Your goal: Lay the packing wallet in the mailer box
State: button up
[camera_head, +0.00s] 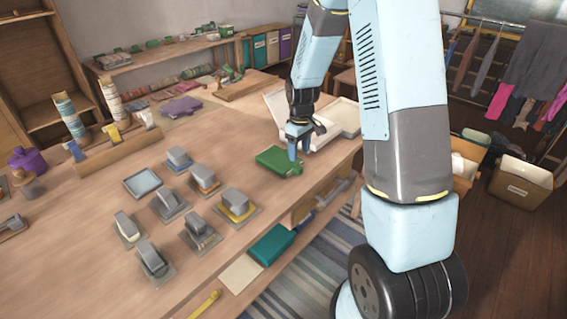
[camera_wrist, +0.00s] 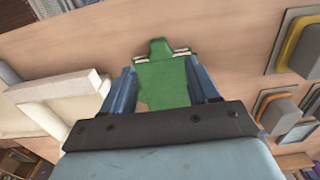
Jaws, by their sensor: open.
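The green packing wallet (camera_head: 276,160) lies on the wooden table near its front edge; it also shows in the wrist view (camera_wrist: 162,80). My gripper (camera_head: 299,142) is low over the wallet's right end. In the wrist view my gripper (camera_wrist: 165,83) is open, with one blue finger on each side of the wallet. I cannot tell whether the fingers touch it. The mailer box (camera_head: 331,140), white and open, stands just behind and to the right of my gripper, partly hidden by my arm. Its pale wall shows at the left in the wrist view (camera_wrist: 60,92).
Several grey blocks on plates, one being (camera_head: 236,204), stand left of the wallet. A wooden rack (camera_head: 118,150) with spools stands farther left. Purple cloth (camera_head: 181,107) lies behind. Bare tabletop (camera_head: 228,132) lies behind the wallet. A teal item (camera_head: 272,244) is below the table edge.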

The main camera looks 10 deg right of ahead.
aim_at(300, 168)
jog(key=shift+d+f, duration=0.15)
jog(key=shift+f, duration=3.95)
grip_shut()
